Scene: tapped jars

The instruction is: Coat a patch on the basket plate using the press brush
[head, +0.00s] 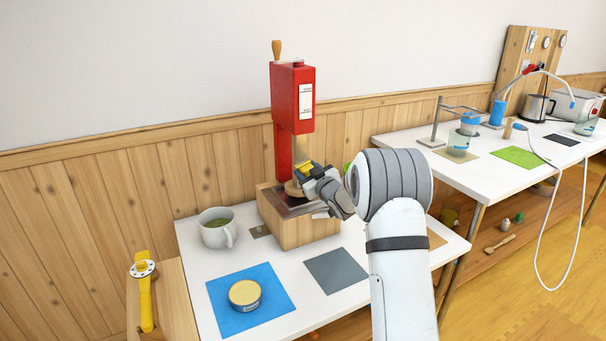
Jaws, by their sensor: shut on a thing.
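The red press (293,97) stands on a wooden box base (300,232) on the near white table. A dark metal plate, which looks like the basket plate (280,206), lies on top of that base. My gripper (303,173) reaches in from the right under the press head, just above the plate. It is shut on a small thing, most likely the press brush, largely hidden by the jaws. A pale round wooden piece (292,188) shows just below the jaws. I cannot tell whether the held thing touches the plate.
A round tin (244,295) sits on a blue mat (276,283); a grey mat (336,270) is bare. A second table (497,165) with apparatus stands right. A wooden brush-like thing (499,244) lies on its lower shelf.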

